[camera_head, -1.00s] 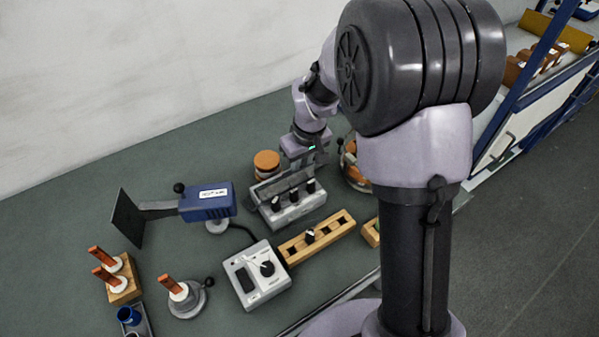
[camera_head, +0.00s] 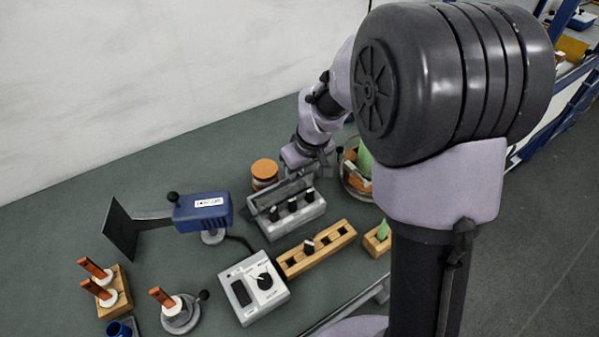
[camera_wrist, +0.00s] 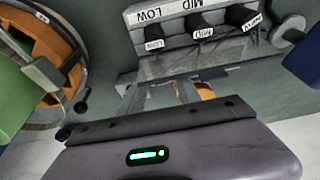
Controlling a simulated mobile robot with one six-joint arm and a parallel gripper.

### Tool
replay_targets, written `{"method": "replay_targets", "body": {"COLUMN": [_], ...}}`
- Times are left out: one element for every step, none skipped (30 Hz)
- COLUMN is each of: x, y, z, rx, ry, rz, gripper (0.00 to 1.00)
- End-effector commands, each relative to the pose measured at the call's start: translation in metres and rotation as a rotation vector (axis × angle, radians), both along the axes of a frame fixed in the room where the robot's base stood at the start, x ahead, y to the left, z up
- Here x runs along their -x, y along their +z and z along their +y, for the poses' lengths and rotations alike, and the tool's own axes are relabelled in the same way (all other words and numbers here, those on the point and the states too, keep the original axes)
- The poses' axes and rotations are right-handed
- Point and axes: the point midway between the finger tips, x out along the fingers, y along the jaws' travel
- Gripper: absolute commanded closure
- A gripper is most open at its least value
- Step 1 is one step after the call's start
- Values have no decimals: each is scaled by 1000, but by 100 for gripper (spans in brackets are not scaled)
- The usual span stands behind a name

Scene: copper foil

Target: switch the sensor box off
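A grey box (camera_head: 253,289) with a black rocker switch, a pale toggle and a dark round knob lies at the bench front. A second grey box (camera_head: 290,217) has three black knobs and a raised clear lid. In the wrist view this second box (camera_wrist: 190,28) shows labels reading LOW, MID and MID, with one more unclear. No label names either one the sensor box, so I cannot tell which it is. My gripper (camera_head: 322,167) is above the bench, behind and right of the three-knob box.
A blue device (camera_head: 202,211) with a black plate stands at left. An orange-lidded jar (camera_head: 265,170) stands behind the three-knob box. A wooden slotted block (camera_head: 317,249) lies in front.

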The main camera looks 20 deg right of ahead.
Motion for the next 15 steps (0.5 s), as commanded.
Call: {"method": "replay_targets", "body": {"x": [1, 2, 4, 6, 8, 11, 13, 15, 19, 21, 23, 26, 29, 31, 34], "y": [9, 15, 23, 30, 38, 47, 55, 63, 73, 82, 90, 102, 111, 119, 129], "z": [-1, -1, -2, -3, -3, -4, -5, -6, -7, -7, -8, -9, -10, -11, -12], "rx": [0, 1, 1, 1, 1, 1, 1, 0, 0, 1, 1, 1, 1, 0, 1], "ry": [0, -1, -1, -1, -1, -1, -1, -2, -2, -1, -1, -1, -1, -1, 0], "rz": [-2, -4, -4, -3, -4, -3, -4, -4, -4, -4, -4, -4, -4, -5, -4], "gripper": [60, 60, 60, 60, 60, 60, 60, 60, 60, 60, 60, 60, 60, 60, 60]}}
